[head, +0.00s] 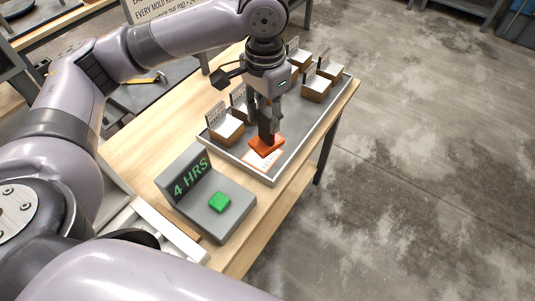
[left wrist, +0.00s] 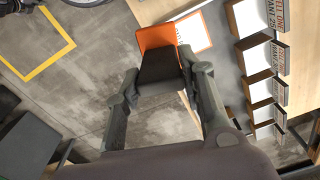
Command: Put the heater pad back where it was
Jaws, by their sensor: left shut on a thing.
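The heater pad is an orange plate (head: 266,148) with a dark block-shaped handle (head: 264,127). My left gripper (head: 265,105) points down and is shut on the handle. The pad is over the near end of the grey tray (head: 260,176), partly above a white card with orange markings (head: 259,162). The left wrist view shows the orange pad (left wrist: 154,33) and its black handle (left wrist: 160,66) between my fingers, with the white card (left wrist: 197,32) beside it. I cannot tell whether the pad touches the card. My right gripper is not in view.
Several brown moulds with labels stand on the tray, the nearest (head: 227,132) just left of the pad. A hammer (head: 150,79) lies behind on a dark mat.

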